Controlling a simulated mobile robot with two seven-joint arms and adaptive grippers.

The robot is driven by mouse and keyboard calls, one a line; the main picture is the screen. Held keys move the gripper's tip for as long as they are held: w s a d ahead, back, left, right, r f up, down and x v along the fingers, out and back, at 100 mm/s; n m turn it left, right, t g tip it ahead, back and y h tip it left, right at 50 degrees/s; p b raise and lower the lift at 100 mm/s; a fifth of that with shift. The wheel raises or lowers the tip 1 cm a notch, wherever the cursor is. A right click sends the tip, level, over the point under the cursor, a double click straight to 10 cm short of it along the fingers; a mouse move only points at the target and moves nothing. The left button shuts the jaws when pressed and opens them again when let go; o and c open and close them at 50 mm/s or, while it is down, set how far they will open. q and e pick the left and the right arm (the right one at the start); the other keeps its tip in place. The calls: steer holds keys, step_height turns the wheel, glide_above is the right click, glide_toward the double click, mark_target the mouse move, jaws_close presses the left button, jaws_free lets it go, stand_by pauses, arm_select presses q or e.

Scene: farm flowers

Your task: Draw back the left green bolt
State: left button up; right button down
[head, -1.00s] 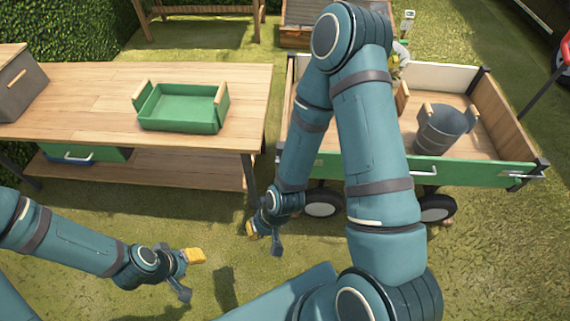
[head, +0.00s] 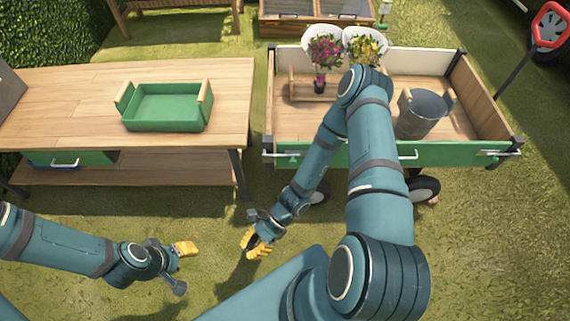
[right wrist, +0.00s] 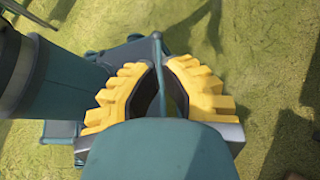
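A similar right bolt (head: 489,153) sits near the right end. My right gripper (head: 257,244) is open and empty, below and left of the left bolt and apart from it. Its yellow fingers show with a gap between them in the right wrist view (right wrist: 163,82). My left gripper (head: 186,248) hangs over the grass at lower left; its finger gap cannot be made out. My right arm hides part of the board.
The cart bed holds a metal bucket (head: 424,114) and potted pink flowers (head: 324,52); yellow flowers (head: 364,48) show behind my arm. A wooden table (head: 225,95) with a green tray (head: 165,108) stands left. Grass lies open before the cart.

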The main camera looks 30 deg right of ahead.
steer(key=w+d+m+t+y+p, duration=0.15)
steer(key=w+d+m+t, duration=0.25)
steer(key=w+m+t, duration=1)
steer(key=d+f+m+t+h, duration=0.2)
steer(key=d+f+m+h, duration=0.1)
steer(key=d+m+h, duration=0.4)
steer(key=d+f+m+t+h+p, duration=0.1)
steer(key=d+f+m+t+h, duration=0.1)
steer(key=d+m+h, duration=0.5)
steer(key=d+f+m, duration=0.1)
steer(key=d+m, duration=0.1)
steer(key=d, duration=0.1)
steer(key=shift+s+f+p, duration=0.3)
steer(key=shift+s+f, duration=0.1)
steer(key=shift+w+h, duration=0.1)
steer(key=shift+h, duration=0.15)
steer(key=w+d+b, duration=0.1)
steer(key=w+d, duration=0.3)
steer(key=w, duration=0.4)
steer(key=shift+w+r+b, duration=0.2)
steer(key=shift+b, duration=0.15)
